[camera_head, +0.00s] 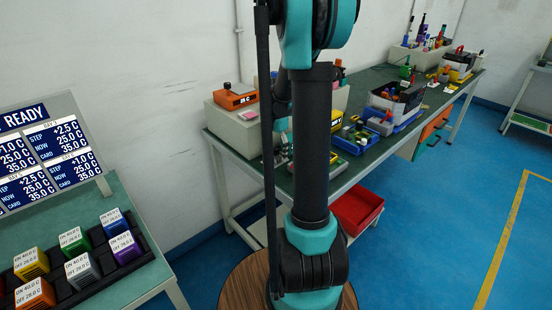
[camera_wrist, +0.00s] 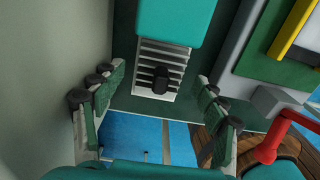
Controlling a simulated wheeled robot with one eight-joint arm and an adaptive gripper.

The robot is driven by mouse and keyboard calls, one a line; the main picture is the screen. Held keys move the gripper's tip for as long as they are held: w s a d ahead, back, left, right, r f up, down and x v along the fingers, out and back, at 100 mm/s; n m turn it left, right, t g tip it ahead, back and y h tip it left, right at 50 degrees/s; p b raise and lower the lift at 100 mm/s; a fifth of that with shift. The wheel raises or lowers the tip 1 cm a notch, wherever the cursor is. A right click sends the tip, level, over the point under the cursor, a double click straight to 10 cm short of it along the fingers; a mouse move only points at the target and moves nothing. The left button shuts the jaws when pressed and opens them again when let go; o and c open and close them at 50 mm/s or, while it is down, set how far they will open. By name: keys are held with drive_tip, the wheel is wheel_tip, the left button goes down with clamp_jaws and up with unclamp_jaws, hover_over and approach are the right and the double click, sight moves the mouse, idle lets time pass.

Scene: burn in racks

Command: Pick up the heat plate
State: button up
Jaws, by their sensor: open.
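A pale finned plate (camera_wrist: 150,90) with a black knob, which looks like the heat plate, shows in the middle of the wrist view, at the edge of a dark green surface. My gripper (camera_wrist: 160,76) is open, with one finger on each side of the plate in the picture and visible gaps to both. Nothing is between the fingers that I can see them touching. A teal block covers the plate's upper end.
A green-topped bench (camera_head: 352,165) with several boxes and tools runs along the wall. A red bin (camera_head: 357,208) sits below it. A rack of coloured blocks (camera_head: 70,292) and a READY display (camera_head: 45,150) stand at left. Blue floor is clear at right.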

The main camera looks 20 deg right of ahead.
sight(276, 149)
drive_tip(key=shift+f, duration=0.4)
drive_tip(key=shift+c, duration=0.2)
drive_tip(key=c, duration=1.3)
drive_tip(key=shift+r, duration=0.1)
wheel_tip(276, 149, up, 20)
drive_tip(key=shift+f, duration=0.1)
